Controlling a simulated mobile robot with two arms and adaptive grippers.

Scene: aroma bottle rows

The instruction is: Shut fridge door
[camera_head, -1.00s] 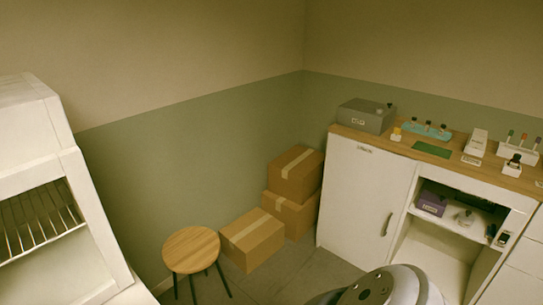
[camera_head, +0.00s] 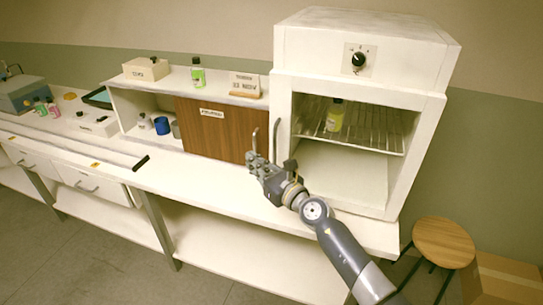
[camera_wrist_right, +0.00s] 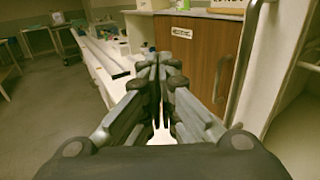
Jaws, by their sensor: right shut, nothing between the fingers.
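The fridge, a white box with a black dial (camera_head: 359,58) on top, stands on the bench at the right of the head view. Its white door frame (camera_head: 424,140) surrounds a window-like opening, through which a wire rack and a green-yellow bottle (camera_head: 335,115) show. A vertical handle (camera_head: 276,140) is on the frame's left side; it also shows in the right wrist view (camera_wrist_right: 245,60). The door looks flush or nearly so; I cannot tell whether a gap is left. My left gripper is not in view.
Left of the fridge is a shelf unit with a brown wooden panel (camera_head: 215,130), a green bottle (camera_head: 198,75) and a sign (camera_head: 245,84) on top. A round stool (camera_head: 443,243) stands at the right.

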